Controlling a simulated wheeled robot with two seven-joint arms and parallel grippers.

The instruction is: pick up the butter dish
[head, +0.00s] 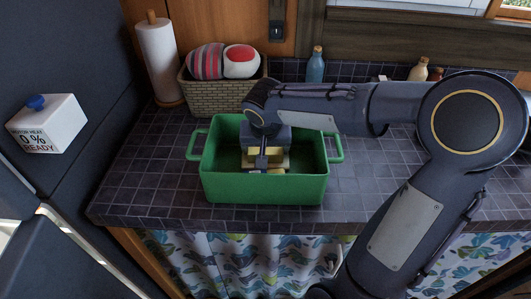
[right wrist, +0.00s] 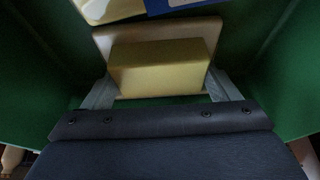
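The butter dish, a yellow block on a pale base, lies low inside a green box (head: 264,188) on the counter. The right wrist view shows the yellow block (right wrist: 160,66) close up, its base reaching out behind it. My right gripper (head: 262,160) points down into the box, over the dish. In the right wrist view its two fingers (right wrist: 163,90) are wide apart, one at each side of the dish. They look open, though whether they touch it is hard to tell. The gripper hides part of the dish in the head view. My left gripper is not in view.
The green box walls stand close around my right gripper. Behind are a wicker basket (head: 222,97) with cushion-like items, a paper towel roll (head: 159,62) and a blue bottle (head: 316,66). Other items lie beside the dish in the box. The counter (head: 150,180) left of the box is clear.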

